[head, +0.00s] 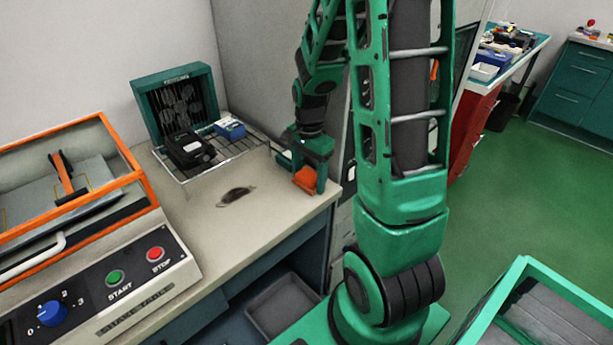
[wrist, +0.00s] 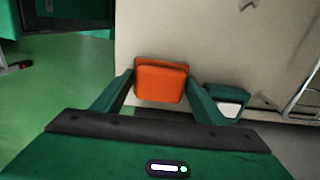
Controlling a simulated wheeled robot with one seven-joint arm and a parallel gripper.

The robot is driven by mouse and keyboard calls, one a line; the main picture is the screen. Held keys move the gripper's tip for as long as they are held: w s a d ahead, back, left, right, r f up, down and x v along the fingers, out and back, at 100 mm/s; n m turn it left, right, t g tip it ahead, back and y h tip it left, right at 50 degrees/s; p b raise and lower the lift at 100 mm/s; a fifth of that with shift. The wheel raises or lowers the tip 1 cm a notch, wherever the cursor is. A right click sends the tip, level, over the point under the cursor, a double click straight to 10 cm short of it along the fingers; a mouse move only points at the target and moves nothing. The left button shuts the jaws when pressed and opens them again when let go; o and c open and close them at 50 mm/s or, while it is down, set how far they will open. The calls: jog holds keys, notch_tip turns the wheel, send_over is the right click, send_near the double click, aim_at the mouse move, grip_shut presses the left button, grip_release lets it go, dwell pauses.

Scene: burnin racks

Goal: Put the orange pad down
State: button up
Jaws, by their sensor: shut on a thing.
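The orange pad (head: 307,179) is a small block with rounded corners, near the right corner of the beige bench top (head: 215,222) in the head view. My gripper (head: 308,172) is shut on it. In the wrist view the orange pad (wrist: 161,82) sits between the two green fingers of my gripper (wrist: 160,90). The bench surface lies behind the pad there. I cannot tell whether the pad touches the bench or is held just above it.
A wire rack (head: 216,153) holds a black device (head: 190,149) and a blue box (head: 230,129), with a green fan unit (head: 176,95) behind. A dark oval (head: 236,195) lies on the bench. The shake table (head: 100,285) stands left.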

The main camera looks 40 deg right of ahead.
aim_at(309, 175)
jog(key=shift+s+f, duration=0.1)
jog(key=shift+f, duration=0.2)
jog(key=o, duration=0.8)
jog(key=shift+o, duration=1)
jog(key=shift+s+f, duration=0.15)
jog(key=shift+s, duration=0.05)
notch_tip(309, 175, up, 12)
jog(key=s+a+r+n, duration=0.1)
jog(key=s+n, duration=0.4)
jog(key=s, duration=0.5)
jog(key=s+a+r+n, duration=0.1)
jog(key=s+n, duration=0.4)
jog(key=s, duration=0.5)
jog(key=shift+s+a+r+n, duration=0.15)
jog(key=shift+a+r+n, duration=0.25)
jog(key=shift+a, duration=0.1)
